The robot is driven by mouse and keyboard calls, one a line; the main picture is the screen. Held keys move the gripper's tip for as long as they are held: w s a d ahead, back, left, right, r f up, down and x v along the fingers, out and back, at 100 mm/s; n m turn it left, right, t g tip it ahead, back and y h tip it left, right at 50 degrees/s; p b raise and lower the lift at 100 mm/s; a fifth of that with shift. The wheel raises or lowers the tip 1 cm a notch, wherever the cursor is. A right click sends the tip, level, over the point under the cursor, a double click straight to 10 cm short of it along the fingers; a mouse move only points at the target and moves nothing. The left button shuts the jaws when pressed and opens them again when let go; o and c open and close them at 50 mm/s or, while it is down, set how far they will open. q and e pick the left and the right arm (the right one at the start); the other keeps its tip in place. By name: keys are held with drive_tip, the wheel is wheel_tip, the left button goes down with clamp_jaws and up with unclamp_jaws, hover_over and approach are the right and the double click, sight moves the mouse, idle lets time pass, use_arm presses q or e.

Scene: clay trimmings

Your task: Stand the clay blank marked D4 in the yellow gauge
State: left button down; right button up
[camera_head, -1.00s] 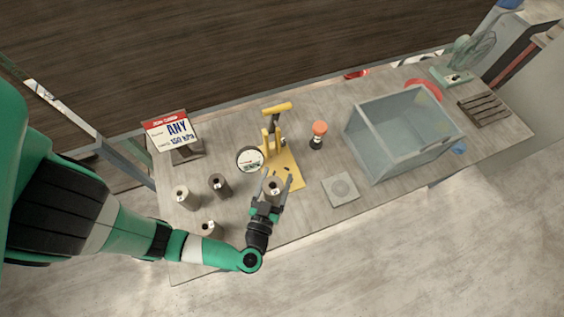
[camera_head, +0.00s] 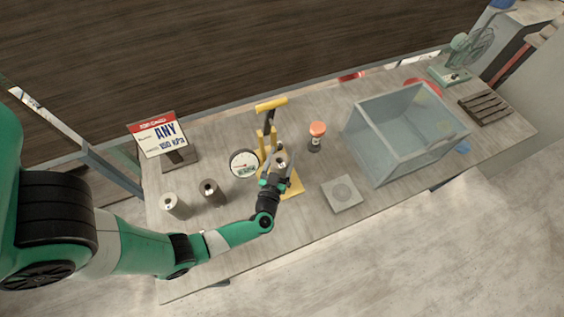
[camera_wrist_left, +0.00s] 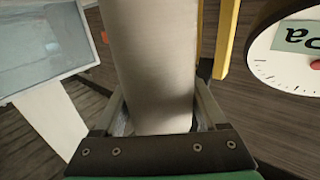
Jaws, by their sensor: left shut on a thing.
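My left gripper (camera_head: 277,168) is shut on a grey clay blank (camera_head: 281,161), a cylinder with a dark hole in its top. In the left wrist view the blank (camera_wrist_left: 155,65) stands between the fingers and fills the middle. The yellow gauge (camera_head: 296,187) has a flat base, posts, a top handle (camera_head: 271,104) and a round white dial (camera_head: 243,163). The held blank is at the gauge, over or on its base; I cannot tell whether it touches. Its marking is not readable. Two other blanks, one pale (camera_head: 175,206) and one darker (camera_head: 211,193), stand at left. My right gripper is not in view.
A sign reading ANY (camera_head: 158,134) stands back left. An orange-topped bottle (camera_head: 316,137) stands right of the gauge. A grey square plate (camera_head: 342,194) lies at the front. A clear bin (camera_head: 385,165) takes up the right. A fan (camera_head: 463,57) stands far right.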

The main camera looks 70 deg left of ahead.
use_arm(q)
drive_tip(key=f+b, duration=0.1)
drive_tip(key=f, duration=0.1)
drive_tip(key=f+b, duration=0.1)
drive_tip(key=f, duration=0.1)
drive_tip(key=shift+w+a, duration=0.15)
drive_tip(key=shift+a, duration=0.05)
unclamp_jaws()
drive_tip(key=shift+r, duration=0.1)
drive_tip(key=shift+d+r, duration=0.2)
drive_tip(key=shift+d, duration=0.1)
drive_tip(key=p+v, duration=0.2)
drive_tip(key=v, duration=0.9)
drive_tip(key=shift+s, duration=0.4)
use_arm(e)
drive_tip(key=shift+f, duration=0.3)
